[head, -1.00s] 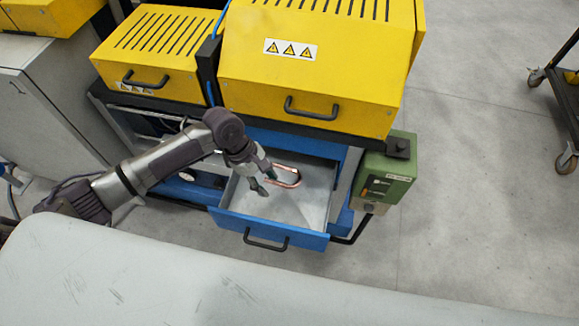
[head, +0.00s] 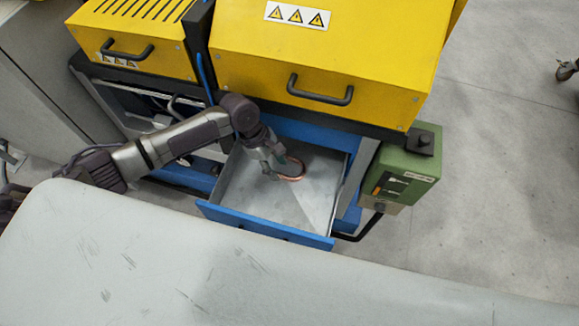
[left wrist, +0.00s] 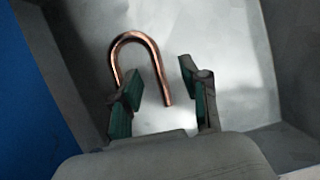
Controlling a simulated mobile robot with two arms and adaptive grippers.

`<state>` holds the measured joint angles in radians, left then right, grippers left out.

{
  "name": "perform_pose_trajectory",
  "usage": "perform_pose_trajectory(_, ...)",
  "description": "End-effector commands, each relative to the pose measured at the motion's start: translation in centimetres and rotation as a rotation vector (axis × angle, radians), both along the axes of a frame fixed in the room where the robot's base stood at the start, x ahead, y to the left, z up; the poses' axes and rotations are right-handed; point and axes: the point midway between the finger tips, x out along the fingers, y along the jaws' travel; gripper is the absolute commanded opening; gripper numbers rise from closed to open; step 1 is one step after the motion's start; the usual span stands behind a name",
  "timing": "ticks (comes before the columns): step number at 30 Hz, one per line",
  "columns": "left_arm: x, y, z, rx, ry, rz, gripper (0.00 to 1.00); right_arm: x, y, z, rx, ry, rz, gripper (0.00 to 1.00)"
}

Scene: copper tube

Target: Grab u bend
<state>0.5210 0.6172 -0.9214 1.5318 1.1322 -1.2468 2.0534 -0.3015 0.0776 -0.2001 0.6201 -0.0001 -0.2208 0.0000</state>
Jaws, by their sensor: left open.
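The copper u bend (head: 299,163) lies on the floor of the open grey drawer (head: 245,190). In the left wrist view the u bend (left wrist: 138,35) shows its curved end toward the top. One leg passes behind the left finger; the other ends in the gap between the fingers. My left gripper (head: 280,174) is inside the drawer at the u bend. In the left wrist view the left gripper (left wrist: 161,82) is open, its green-padded fingers apart. I cannot tell whether a finger touches the tube. My right gripper is not in view.
The drawer's blue front (head: 265,226) and side walls surround my gripper. The yellow machine cover (head: 320,60) with a black handle (head: 319,92) stands above and behind. A green control box (head: 405,165) is at the right of the drawer.

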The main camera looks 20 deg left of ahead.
Motion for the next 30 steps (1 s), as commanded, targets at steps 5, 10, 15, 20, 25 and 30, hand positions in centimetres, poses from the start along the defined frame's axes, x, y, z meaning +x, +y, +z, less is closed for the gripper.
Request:
perform_pose_trajectory(5,0.4,-0.9,-2.7,0.000,0.002,-0.001,0.46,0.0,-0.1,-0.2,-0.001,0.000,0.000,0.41)
perform_pose_trajectory(10,0.4,-1.4,-3.9,0.000,-0.002,-0.001,0.46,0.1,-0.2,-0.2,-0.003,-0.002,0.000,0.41)
perform_pose_trajectory(15,0.4,-1.4,-4.0,0.000,-0.002,-0.001,0.46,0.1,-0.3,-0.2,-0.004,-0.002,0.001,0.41)
perform_pose_trajectory(20,0.4,-1.4,-4.0,0.001,-0.002,-0.001,0.46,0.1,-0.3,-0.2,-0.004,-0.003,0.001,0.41)
perform_pose_trajectory(25,0.3,-1.4,-4.1,0.000,0.000,-0.001,0.46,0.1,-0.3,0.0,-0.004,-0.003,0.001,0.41)
perform_pose_trajectory(30,0.3,-1.4,-4.3,0.000,0.000,-0.001,0.46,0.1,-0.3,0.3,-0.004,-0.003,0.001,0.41)
